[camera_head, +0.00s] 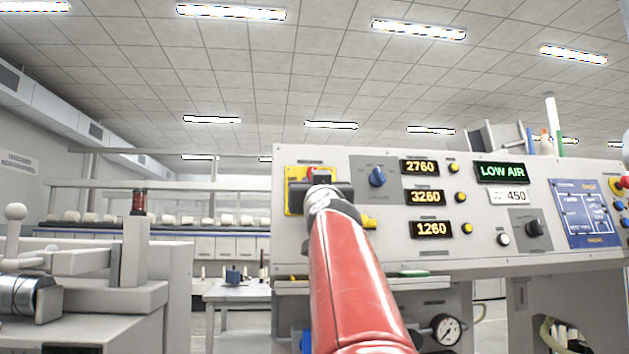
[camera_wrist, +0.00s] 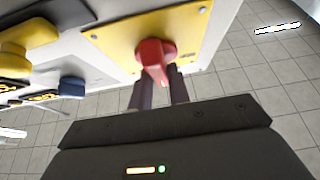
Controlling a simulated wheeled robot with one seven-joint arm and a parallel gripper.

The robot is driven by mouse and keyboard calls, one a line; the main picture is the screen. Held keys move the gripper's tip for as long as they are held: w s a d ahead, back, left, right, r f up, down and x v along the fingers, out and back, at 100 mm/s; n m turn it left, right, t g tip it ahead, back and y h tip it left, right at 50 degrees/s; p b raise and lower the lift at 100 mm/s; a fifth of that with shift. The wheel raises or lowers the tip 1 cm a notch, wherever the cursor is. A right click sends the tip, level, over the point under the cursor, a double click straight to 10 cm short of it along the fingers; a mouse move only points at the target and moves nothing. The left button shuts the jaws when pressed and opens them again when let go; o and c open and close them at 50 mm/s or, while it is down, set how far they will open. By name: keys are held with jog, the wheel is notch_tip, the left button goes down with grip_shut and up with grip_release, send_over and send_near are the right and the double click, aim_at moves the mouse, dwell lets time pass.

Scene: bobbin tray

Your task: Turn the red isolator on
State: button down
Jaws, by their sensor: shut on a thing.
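The red isolator knob (camera_wrist: 154,58) sits on a yellow plate (camera_wrist: 192,27) with screws at its corners. My gripper (camera_wrist: 163,84) has its two dark fingers shut on the knob's handle, one on each side. In the head view the yellow plate (camera_head: 294,176) is at the left end of the grey control panel (camera_head: 390,235). My gripper (camera_head: 320,193) is in front of it there and hides most of the knob. I cannot read any on or off marking.
A blue knob (camera_head: 377,176), lit displays, yellow buttons and a green "LOW AIR" screen (camera_head: 501,173) are to the right on the panel. A black knob (camera_head: 534,228) and a pressure gauge (camera_head: 446,329) are lower. A machine with a ball-topped lever (camera_head: 15,212) stands left.

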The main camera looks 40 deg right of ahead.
jog(key=shift+m, duration=0.3)
jog(key=c, duration=1.3)
grip_release()
jog(key=b+v, duration=0.3)
jog(key=v, duration=0.5)
jog(key=shift+w, duration=0.1)
